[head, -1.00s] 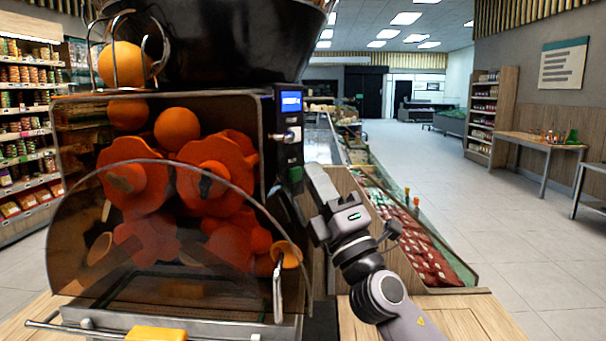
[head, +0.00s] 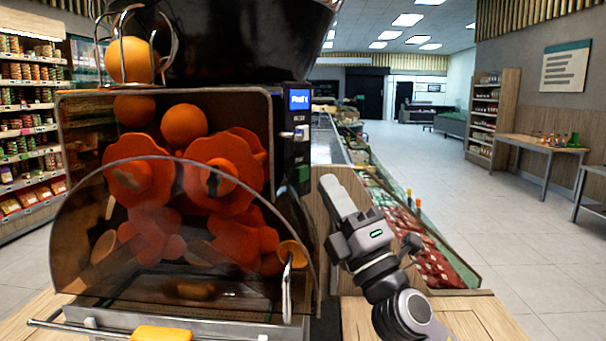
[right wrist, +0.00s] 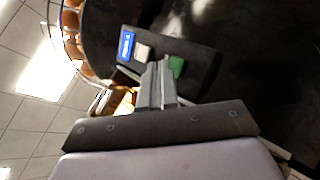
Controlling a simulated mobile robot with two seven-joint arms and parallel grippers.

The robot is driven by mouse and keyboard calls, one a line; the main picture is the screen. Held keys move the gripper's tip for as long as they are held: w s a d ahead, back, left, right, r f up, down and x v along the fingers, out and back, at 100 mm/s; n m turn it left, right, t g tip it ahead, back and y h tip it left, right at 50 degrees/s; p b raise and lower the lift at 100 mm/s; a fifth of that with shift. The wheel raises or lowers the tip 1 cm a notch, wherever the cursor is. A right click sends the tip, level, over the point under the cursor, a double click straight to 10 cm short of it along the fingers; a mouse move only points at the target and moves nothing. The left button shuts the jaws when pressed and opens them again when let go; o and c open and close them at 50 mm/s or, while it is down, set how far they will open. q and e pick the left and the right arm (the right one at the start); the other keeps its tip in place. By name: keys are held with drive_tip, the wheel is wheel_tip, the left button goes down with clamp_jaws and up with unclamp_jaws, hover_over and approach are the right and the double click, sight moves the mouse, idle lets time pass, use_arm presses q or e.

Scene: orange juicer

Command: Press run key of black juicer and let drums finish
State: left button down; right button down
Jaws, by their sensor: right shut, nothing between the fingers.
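The black juicer (head: 165,40) stands on the left in the head view, with orange-red drums (head: 222,165) behind a clear curved cover. Its right-hand panel has a blue display (head: 299,98), a metal knob (head: 296,133) and a green key (head: 303,174). My right gripper (head: 331,186) is shut and empty, just right of the green key, with a gap between them in the picture. In the right wrist view, the shut fingers (right wrist: 157,75) point toward the panel, with the green key (right wrist: 177,66) close beside the tips on the right. My left gripper is not in view.
An orange (head: 130,60) sits in the wire feeder and another (head: 184,124) lies above the drums. A wooden counter (head: 465,318) is under the arm. A produce stand (head: 430,255) runs behind it. The floor on the right is open.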

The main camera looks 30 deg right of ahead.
drive_tip(key=shift+s+d+r, duration=0.1)
drive_tip(key=shift+s+d, duration=0.25)
drive_tip(key=shift+s, duration=0.2)
drive_tip(key=shift+s+d+r, duration=0.1)
drive_tip(key=shift+s+d, duration=0.2)
drive_tip(key=shift+s, duration=0.25)
drive_tip(key=shift+h, duration=0.3)
